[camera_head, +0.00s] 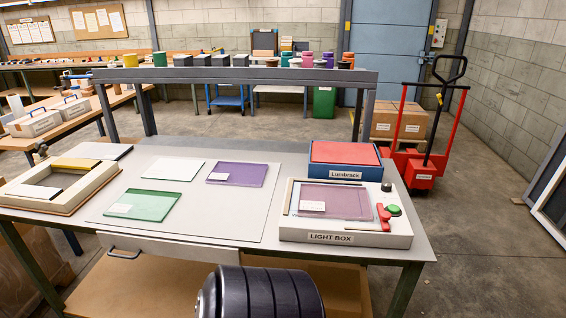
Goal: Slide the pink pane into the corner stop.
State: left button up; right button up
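A mauve-pink see-through pane (346,203) with a white label lies flat on the light box (290,234), at the right of the table. It is the pinkest of the loose panes. A thin dark strip (294,198) runs along the box's left side, beside the pane. I cannot tell for sure whether this is part of the corner stop, or whether the pane touches it. A red lever-shaped piece (383,217) stands at the pane's right side. Neither of my grippers is in view.
Purple (237,173), white (174,169) and green (143,205) panes lie on the grey mat (222,222). A beige frame (40,204) stands at the left. A blue Lumbrack box (336,174) with a red top stands behind the light box, which carries a green button (394,210).

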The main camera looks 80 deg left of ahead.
aim_at(320, 200)
jog(key=u, duration=2.3)
jog(key=l+u, duration=0.15)
jog(key=u, duration=0.25)
jog(key=i+l+u, duration=0.1)
jog(key=u, duration=0.3)
jog(key=l+u, duration=0.35)
jog(key=u, duration=0.4)
